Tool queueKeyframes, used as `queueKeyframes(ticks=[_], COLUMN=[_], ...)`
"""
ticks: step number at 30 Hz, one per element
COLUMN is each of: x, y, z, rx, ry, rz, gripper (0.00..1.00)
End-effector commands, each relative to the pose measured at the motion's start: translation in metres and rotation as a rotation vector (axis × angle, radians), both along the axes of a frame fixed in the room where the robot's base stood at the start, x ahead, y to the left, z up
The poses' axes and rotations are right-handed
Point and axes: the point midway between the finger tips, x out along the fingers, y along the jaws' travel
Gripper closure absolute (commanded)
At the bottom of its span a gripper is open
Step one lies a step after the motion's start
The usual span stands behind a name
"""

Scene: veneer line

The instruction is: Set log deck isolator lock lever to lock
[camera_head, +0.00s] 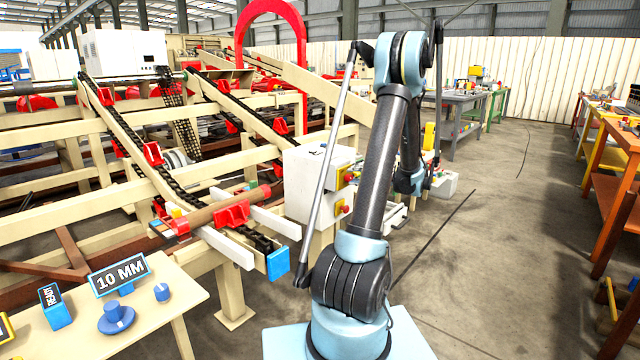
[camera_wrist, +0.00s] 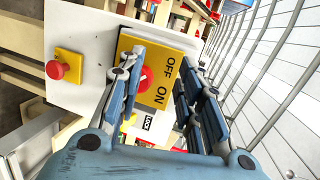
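The isolator is a yellow plate (camera_wrist: 166,92) marked OFF and ON on a white control box, seen in the wrist view. A red rotary lever (camera_wrist: 146,79) sits on the plate, partly hidden by my left finger, so I cannot tell its exact setting. A small LOCK label (camera_wrist: 148,124) shows below the plate. My gripper (camera_wrist: 160,76) is open, its blue-grey fingers spread to either side of the plate. Whether they touch the lever is unclear. In the head view, the white box (camera_head: 308,180) stands left of my arm, and the gripper is not clearly seen.
A red push button (camera_wrist: 55,70) on a yellow base sits on the box left of my gripper. Chain conveyors and cream beams (camera_head: 120,190) fill the left. A small table with a 10 MM sign (camera_head: 120,274) is at front left. Open floor (camera_head: 490,250) lies right.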

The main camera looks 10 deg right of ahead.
Motion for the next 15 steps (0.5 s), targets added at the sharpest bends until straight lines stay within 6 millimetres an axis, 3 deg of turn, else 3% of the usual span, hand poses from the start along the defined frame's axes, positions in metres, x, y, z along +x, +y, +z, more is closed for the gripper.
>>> queueKeyframes(ticks=[15], x=[-0.021], y=[0.063], z=[0.019], rx=[-0.119], ry=[0.087], rz=[0.063], gripper=[0.67])
